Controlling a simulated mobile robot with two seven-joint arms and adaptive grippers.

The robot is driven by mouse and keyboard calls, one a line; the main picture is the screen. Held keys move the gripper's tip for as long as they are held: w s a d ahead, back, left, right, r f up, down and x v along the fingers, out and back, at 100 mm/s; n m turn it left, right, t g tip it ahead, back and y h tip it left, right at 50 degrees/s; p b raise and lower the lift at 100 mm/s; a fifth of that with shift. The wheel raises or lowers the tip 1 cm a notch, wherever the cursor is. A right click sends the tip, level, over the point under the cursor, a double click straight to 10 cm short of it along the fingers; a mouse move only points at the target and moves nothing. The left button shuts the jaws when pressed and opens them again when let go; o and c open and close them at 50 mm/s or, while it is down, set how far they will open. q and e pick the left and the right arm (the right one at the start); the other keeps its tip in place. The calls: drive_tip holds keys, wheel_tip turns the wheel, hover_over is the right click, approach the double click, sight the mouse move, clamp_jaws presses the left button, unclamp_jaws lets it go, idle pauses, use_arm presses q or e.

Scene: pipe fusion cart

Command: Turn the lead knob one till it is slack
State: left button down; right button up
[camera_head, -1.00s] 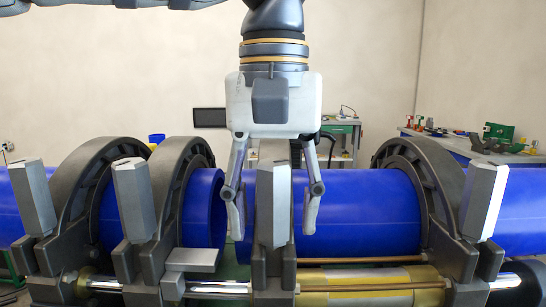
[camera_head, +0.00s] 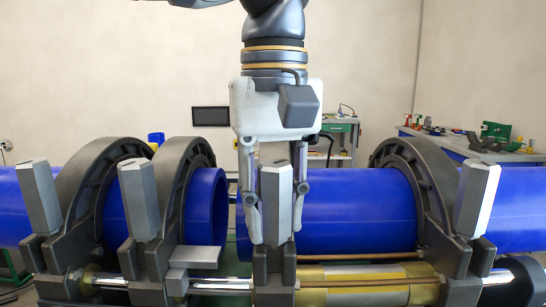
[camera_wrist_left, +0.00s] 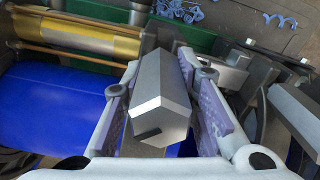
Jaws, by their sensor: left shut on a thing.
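Several grey faceted knobs stand on the pipe clamps. The middle knob (camera_head: 275,205) stands upright near the gap between the blue pipe ends, and its end fills the middle of the left wrist view (camera_wrist_left: 160,100). My left gripper (camera_head: 277,228) points down over it and is shut on it, one finger on each side. Other knobs are at the far left (camera_head: 39,196), left of centre (camera_head: 139,200) and right (camera_head: 476,200). I cannot tell from the pictures how tight any knob is. My right gripper is not in view.
Blue pipes (camera_head: 354,211) lie in dark clamp rings (camera_head: 420,180) on both sides. A brass-coloured cylinder (camera_head: 365,286) and bright rods run along the front. A workbench (camera_head: 338,130) and a side table with tools stand behind. The space above the pipes is free apart from my arm.

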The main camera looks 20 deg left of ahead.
use_arm(q)
drive_tip(key=n, duration=0.4)
drive_tip(key=shift+n, duration=1)
drive_tip(key=n, duration=0.2)
drive_tip(key=shift+n, duration=1.1)
